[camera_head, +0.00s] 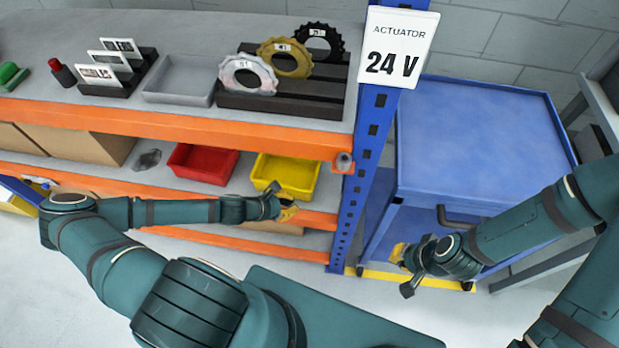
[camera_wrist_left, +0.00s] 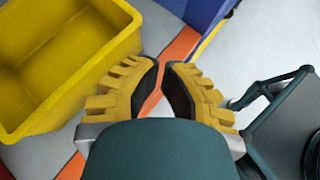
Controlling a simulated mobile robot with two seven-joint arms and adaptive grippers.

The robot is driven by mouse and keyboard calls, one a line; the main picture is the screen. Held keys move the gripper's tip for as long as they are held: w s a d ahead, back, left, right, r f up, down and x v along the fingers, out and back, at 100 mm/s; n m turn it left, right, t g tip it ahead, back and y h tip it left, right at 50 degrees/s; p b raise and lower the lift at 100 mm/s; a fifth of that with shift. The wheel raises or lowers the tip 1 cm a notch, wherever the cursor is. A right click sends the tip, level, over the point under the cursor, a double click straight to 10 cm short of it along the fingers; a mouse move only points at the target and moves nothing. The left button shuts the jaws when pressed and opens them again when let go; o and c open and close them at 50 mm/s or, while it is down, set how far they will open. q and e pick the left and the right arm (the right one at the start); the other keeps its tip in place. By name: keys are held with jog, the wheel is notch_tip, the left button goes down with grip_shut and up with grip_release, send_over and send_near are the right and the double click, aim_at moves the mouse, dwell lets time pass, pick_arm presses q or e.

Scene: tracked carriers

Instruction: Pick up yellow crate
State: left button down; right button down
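The yellow crate (camera_head: 287,174) is an open, empty bin on the middle shelf, at the shelf's right end beside the blue post. It also shows at the upper left of the left wrist view (camera_wrist_left: 62,60), upright. My left gripper (camera_head: 286,212) is just in front of and below the crate's front wall. In the left wrist view its yellow ridged fingers (camera_wrist_left: 160,90) are apart with nothing between them, to the right of the crate. My right gripper (camera_head: 402,272) is low in front of the blue cart; its finger gap is not clear.
A red crate (camera_head: 203,163) sits left of the yellow one. The orange shelf edge (camera_head: 150,182) runs below them, and the blue post (camera_head: 365,150) stands to the right. A blue cart (camera_head: 480,140) stands further right. The top shelf (camera_head: 180,105) hangs above the crates.

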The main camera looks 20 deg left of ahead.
pick_arm(q)
jog(key=a+n+t, duration=0.1)
jog(key=a+n, duration=0.2)
jog(key=a, duration=0.1)
jog(key=shift+y, duration=0.5)
jog(key=w+d, duration=0.2)
jog(key=w, duration=0.1)
jog(key=w+d+b, duration=0.1)
jog(key=w+d, duration=0.1)
jog(key=w, duration=0.2)
jog(key=w+d+b, duration=0.1)
jog(key=w+d, duration=0.1)
jog(key=w, duration=0.1)
jog(key=shift+w+f, duration=0.3)
jog(key=shift+f, duration=0.05)
jog(key=shift+s+a+f, duration=0.1)
jog(key=shift+s+f, duration=0.05)
jog(key=shift+f, duration=0.2)
jog(key=shift+f, duration=0.1)
